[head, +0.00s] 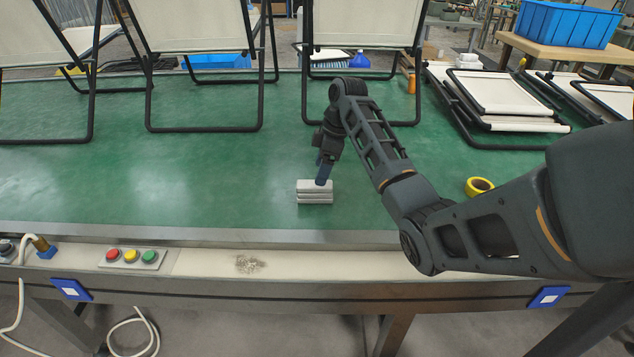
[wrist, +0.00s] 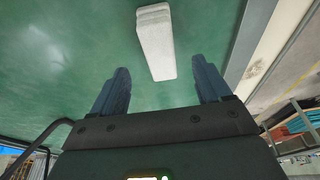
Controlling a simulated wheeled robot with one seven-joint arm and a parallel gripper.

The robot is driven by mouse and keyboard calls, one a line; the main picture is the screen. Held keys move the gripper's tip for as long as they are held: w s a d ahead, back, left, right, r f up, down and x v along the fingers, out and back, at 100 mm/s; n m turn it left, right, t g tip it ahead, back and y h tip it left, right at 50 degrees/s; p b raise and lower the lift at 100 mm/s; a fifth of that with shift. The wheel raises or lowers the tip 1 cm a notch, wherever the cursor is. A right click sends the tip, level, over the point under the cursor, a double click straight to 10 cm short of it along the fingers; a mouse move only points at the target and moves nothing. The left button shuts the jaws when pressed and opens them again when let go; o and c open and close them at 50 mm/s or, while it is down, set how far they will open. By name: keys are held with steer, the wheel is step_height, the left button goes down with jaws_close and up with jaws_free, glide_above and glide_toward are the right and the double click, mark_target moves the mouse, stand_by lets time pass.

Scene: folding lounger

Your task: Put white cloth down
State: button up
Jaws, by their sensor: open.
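The white cloth (head: 314,192) is a folded stack lying on the green table surface near its front edge in the head view. It also shows in the wrist view (wrist: 157,45), beyond and between the fingers. My gripper (head: 323,172) points down at the back of the cloth in the head view. In the wrist view my gripper (wrist: 162,88) has its two dark blue fingers spread apart, with nothing held between them. In the head view I cannot tell whether a finger touches the cloth.
Folding loungers (head: 197,70) with black frames stand along the back of the green table (head: 220,190). Folded loungers (head: 505,92) lie at the right back. A yellow tape roll (head: 479,187) lies right. Colored buttons (head: 131,256) are on the front ledge. The table left of the cloth is clear.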

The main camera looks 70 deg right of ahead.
steer(key=shift+v, duration=1.95)
